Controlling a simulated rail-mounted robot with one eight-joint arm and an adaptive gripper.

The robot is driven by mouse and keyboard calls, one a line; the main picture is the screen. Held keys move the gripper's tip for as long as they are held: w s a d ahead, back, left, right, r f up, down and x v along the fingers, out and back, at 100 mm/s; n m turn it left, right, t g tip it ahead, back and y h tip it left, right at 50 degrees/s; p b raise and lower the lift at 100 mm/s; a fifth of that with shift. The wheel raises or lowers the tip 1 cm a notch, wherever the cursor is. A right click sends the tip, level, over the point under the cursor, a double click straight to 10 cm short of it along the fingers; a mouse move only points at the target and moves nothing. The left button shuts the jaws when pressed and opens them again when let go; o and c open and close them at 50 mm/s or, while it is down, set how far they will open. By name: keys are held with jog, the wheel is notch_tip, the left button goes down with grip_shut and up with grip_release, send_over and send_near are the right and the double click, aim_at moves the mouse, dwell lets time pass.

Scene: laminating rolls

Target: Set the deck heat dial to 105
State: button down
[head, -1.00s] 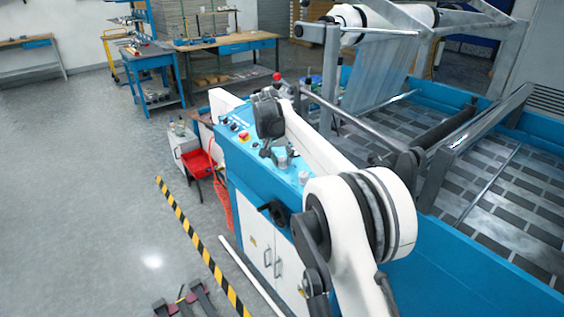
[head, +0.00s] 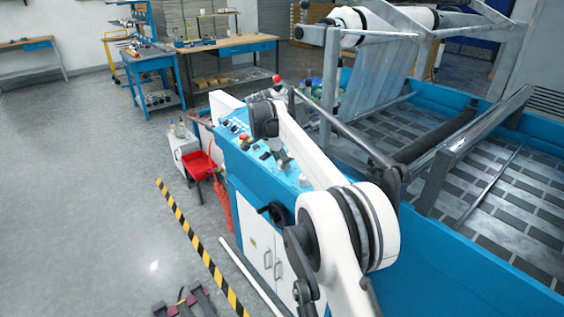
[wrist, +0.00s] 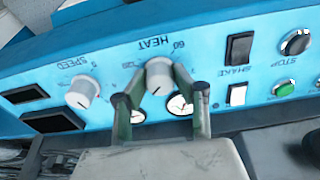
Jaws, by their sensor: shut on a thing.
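The deck heat dial (wrist: 159,76) is a grey knob under the upside-down HEAT lettering on the blue panel in the wrist view. The marks 60 and 120 show at either side of it. My gripper (wrist: 159,80) is shut on the dial, one finger on each side. A dark pointer line shows on the knob, but its exact reading is unclear. In the head view my gripper (head: 282,160) is small and low over the panel, and hides the dial there.
The speed dial (wrist: 82,92) lies left of the heat dial in the wrist view. The black and white shake switches (wrist: 238,70), a green button (wrist: 284,90) and a black stop button (wrist: 295,42) lie right. A roller (head: 435,135) lies beyond the panel.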

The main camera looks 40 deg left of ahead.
jog(key=shift+m, duration=0.4)
jog(key=c, duration=1.4)
grip_release()
jog(key=v, duration=1.2)
jog(key=shift+a, duration=0.1)
